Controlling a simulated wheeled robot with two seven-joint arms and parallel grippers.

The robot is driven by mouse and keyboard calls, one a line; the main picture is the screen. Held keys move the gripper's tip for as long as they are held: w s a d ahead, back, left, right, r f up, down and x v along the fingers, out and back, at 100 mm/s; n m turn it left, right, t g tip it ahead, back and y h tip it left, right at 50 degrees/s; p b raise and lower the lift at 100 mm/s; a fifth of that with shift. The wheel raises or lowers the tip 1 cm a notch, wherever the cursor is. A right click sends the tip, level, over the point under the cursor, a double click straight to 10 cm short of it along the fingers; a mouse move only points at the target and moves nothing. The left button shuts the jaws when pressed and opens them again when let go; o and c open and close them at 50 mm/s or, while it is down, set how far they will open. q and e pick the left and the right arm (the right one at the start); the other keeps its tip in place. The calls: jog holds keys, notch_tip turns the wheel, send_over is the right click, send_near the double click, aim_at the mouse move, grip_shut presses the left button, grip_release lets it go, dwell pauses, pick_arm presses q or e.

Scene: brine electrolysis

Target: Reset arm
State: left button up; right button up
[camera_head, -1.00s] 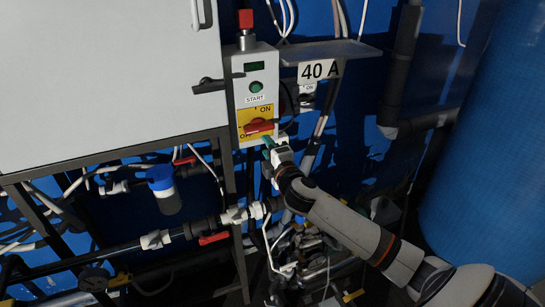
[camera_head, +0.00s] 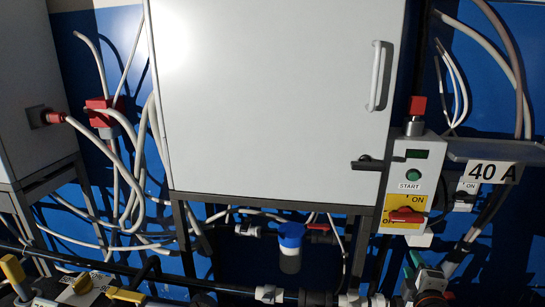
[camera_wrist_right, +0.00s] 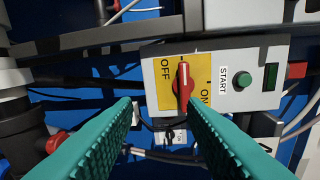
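My right gripper (camera_head: 412,264) is at the lower right of the head view, just below the control box (camera_head: 433,157). Its two teal fingers stand apart with nothing between them in the right wrist view (camera_wrist_right: 158,104). The red rotary handle (camera_head: 406,215) on the yellow ON/OFF plate is beyond the fingertips and apart from them. It also shows in the right wrist view (camera_wrist_right: 183,85), between the OFF and ON labels. Most of my right arm is cut off by the frame's lower edge. My left gripper does not show.
A large pale cabinet (camera_head: 270,90) fills the middle of the head view. A blue-topped filter (camera_head: 290,245), pipes and loose cables crowd the space below.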

jog(key=s+a+f+m+g+y, duration=0.1)
jog(key=s+a+f+m+g, duration=0.55)
jog(key=s+f, duration=0.55)
jog(key=s+a+f+m+g+y, duration=0.25)
jog(key=s+a, duration=0.25)
jog(key=s, duration=0.4)
jog(key=s+a+f+m+g+y, duration=0.1)
jog(key=s+a+f+m+g, duration=0.25)
jog(key=s, duration=0.55)
notch_tip(320, 180, down, 24)
jog(key=a+g, duration=0.2)
jog(key=s+d+f+n, duration=0.1)
jog(key=s+d+f, duration=0.2)
jog(key=s+f, duration=1.4)
jog(key=shift+s+g, duration=0.2)
jog(key=shift+g, duration=0.25)
